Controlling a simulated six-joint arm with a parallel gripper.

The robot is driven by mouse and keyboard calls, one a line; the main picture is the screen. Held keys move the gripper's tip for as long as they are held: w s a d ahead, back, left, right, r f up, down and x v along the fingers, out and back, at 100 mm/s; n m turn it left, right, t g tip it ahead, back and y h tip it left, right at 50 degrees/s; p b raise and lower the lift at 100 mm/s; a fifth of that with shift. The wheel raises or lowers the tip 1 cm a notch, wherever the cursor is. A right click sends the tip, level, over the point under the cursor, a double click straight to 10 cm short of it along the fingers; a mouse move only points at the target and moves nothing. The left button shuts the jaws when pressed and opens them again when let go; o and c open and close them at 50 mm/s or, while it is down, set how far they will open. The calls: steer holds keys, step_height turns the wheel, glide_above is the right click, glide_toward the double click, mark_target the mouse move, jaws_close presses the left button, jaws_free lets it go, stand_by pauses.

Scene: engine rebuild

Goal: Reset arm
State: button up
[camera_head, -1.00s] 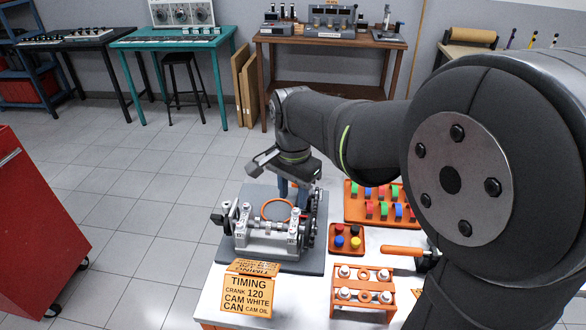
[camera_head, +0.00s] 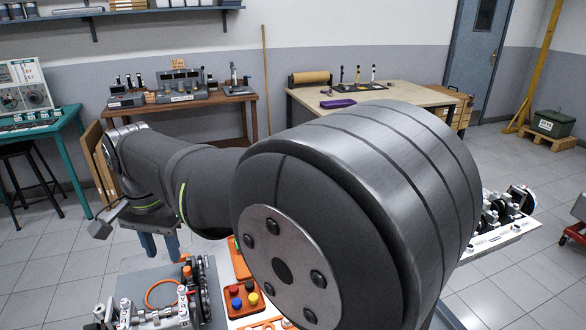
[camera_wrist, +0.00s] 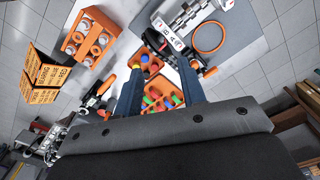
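My gripper (camera_head: 160,246) points down beside the engine assembly in the head view. In the wrist view its two dark blue fingers (camera_wrist: 160,70) stand well apart, with nothing held between them. The silver engine assembly (camera_head: 160,318) sits on a grey mat (camera_head: 135,286), cut off by the lower edge of the head view. It also shows at the top of the wrist view (camera_wrist: 188,12). An orange ring (camera_wrist: 208,37) lies beside it on the mat. My large arm joint hides much of the bench in the head view.
A small orange tray (camera_head: 243,308) holds coloured knobs. An orange rack (camera_wrist: 90,38) with white cylinders and orange signs (camera_wrist: 42,78) are at the wrist view's upper left. Tables line the back wall.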

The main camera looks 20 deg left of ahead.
mark_target(183, 310)
steer(key=shift+f, duration=0.1)
step_height(183, 310, down, 17)
steer(key=shift+f, duration=0.2)
stand_by(0.5)
